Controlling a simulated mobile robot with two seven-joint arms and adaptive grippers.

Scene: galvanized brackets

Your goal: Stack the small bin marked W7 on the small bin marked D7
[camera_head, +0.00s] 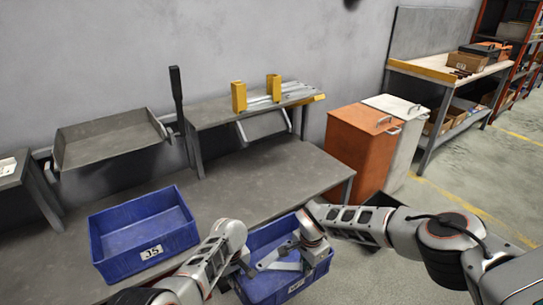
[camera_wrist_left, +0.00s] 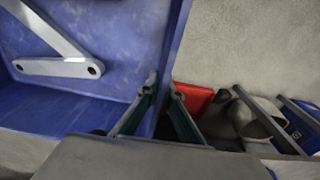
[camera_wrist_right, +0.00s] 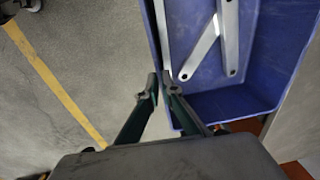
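A blue bin (camera_head: 263,239) with a pale label that looks like W7 hangs between my arms at the near edge of the table, with grey metal brackets (camera_head: 285,266) inside. In the left wrist view its wall (camera_wrist_left: 172,55) passes between the fingers of my left gripper (camera_wrist_left: 163,92). In the right wrist view its opposite wall (camera_wrist_right: 154,45) runs down between the fingertips of my right gripper (camera_wrist_right: 161,88). A second blue bin (camera_head: 130,238) stands on the table at left, empty; its label looks like J5. I cannot make out a bin marked D7.
The grey table (camera_head: 270,180) is clear right of the second bin. A raised shelf (camera_head: 215,112) with yellow-ended metal parts stands at the back, beside a tilted grey tray (camera_head: 110,140). An orange cabinet (camera_head: 360,150) and a white one (camera_head: 405,130) stand at the table's right end.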

